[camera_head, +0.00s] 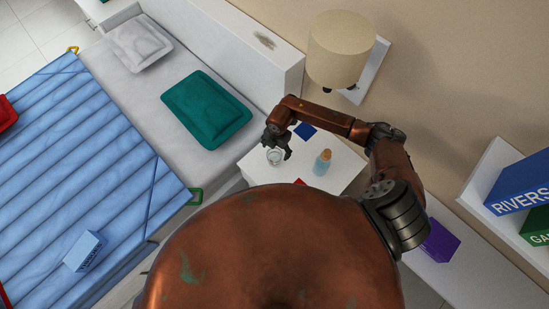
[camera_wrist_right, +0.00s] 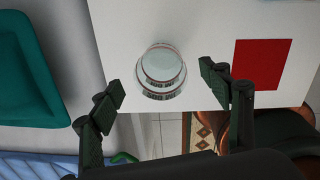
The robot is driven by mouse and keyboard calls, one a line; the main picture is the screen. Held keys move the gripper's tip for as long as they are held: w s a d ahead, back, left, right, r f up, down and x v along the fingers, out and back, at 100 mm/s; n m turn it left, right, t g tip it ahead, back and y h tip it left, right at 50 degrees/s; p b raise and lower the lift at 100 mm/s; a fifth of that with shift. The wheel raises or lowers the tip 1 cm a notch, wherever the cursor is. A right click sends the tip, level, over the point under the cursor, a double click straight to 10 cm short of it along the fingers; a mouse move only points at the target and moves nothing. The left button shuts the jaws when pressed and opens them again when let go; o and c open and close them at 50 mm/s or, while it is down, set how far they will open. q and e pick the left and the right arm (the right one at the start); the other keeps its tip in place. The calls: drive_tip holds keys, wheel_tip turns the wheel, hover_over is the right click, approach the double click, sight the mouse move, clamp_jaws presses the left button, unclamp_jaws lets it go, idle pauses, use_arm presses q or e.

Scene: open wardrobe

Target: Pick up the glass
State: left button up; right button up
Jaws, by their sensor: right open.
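The glass (camera_head: 275,157) is a small clear tumbler standing on the white nightstand (camera_head: 338,187), near its left edge. In the right wrist view the glass (camera_wrist_right: 161,70) is seen from above, upright, just beyond the fingertips. My right gripper (camera_head: 277,146) is over the nightstand at the glass, and partly overlaps it in the head view. In the wrist view the right gripper (camera_wrist_right: 165,85) is open, with one finger on each side and a gap to the glass. Whether the fingers are level with the glass is hard to tell. My left gripper is not in view.
A corked blue bottle (camera_head: 322,163) stands right of the glass. A blue square (camera_head: 305,131) and a red square (camera_wrist_right: 260,64) lie on the nightstand. A lamp (camera_head: 341,48) is on the wall above. The bed with a teal pillow (camera_head: 206,109) is at left.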

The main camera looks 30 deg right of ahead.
sight(275, 153)
drive_tip(key=shift+a+f, duration=0.15)
drive_tip(key=shift+f, duration=1.75)
drive_tip(key=shift+c, duration=0.6)
drive_tip(key=c, duration=1.6)
